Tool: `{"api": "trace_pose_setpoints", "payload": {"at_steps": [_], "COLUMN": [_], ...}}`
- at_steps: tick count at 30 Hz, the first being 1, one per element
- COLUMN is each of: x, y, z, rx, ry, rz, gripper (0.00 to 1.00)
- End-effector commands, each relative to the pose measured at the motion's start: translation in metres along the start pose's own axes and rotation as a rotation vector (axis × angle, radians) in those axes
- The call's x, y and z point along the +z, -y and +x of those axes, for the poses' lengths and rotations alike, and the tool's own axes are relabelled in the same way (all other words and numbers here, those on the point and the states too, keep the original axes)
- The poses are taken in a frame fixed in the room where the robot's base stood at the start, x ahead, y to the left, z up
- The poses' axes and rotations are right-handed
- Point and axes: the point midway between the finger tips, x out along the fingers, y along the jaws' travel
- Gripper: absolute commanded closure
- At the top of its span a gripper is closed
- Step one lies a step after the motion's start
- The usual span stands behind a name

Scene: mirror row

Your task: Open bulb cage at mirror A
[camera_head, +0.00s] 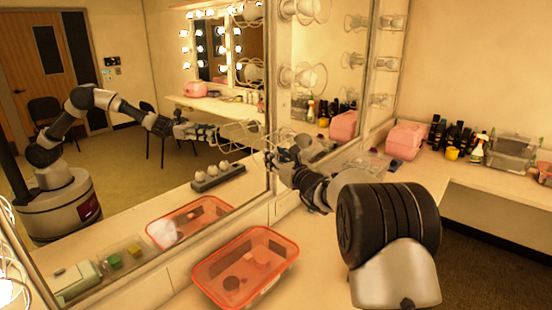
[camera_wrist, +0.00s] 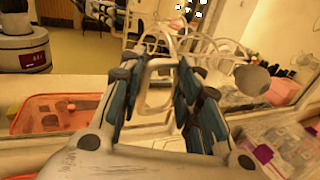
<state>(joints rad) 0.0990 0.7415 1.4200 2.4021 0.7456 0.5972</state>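The bulb cage (camera_wrist: 215,48) is a pale wire frame in front of the mirror, at the upper middle of the wrist view. A pale wire loop (camera_wrist: 160,62) on its near side lies between my fingers. My gripper (camera_wrist: 160,75) has its dark fingers drawn in on both sides of this loop and appears closed on it. In the head view my gripper (camera_head: 277,153) is at the mirror's lower right edge, where my wrist partly hides the cage. The mirror (camera_head: 130,165) reflects my arm and cage wires.
An orange tray (camera_head: 215,282) with small items stands on the counter below my arm. A pink case (camera_head: 405,141), dark bottles (camera_head: 452,135), a spray bottle (camera_head: 477,150) and clear bins (camera_head: 514,150) stand to the right. Other caged bulbs (camera_head: 303,77) line the mirror frame above my gripper.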

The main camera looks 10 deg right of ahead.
Motion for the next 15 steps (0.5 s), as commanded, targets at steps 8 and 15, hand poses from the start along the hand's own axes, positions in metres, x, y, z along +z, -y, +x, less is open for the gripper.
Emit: {"api": "trace_pose_setpoints", "payload": {"at_steps": [8,15], "x": [-0.006,-0.005], "y": [-0.001,-0.001], "z": [-0.001,-0.025], "rx": [0.001,0.001], "ry": [-0.01,-0.01], "rz": [0.002,0.002], "gripper": [0.73,0.73]}}
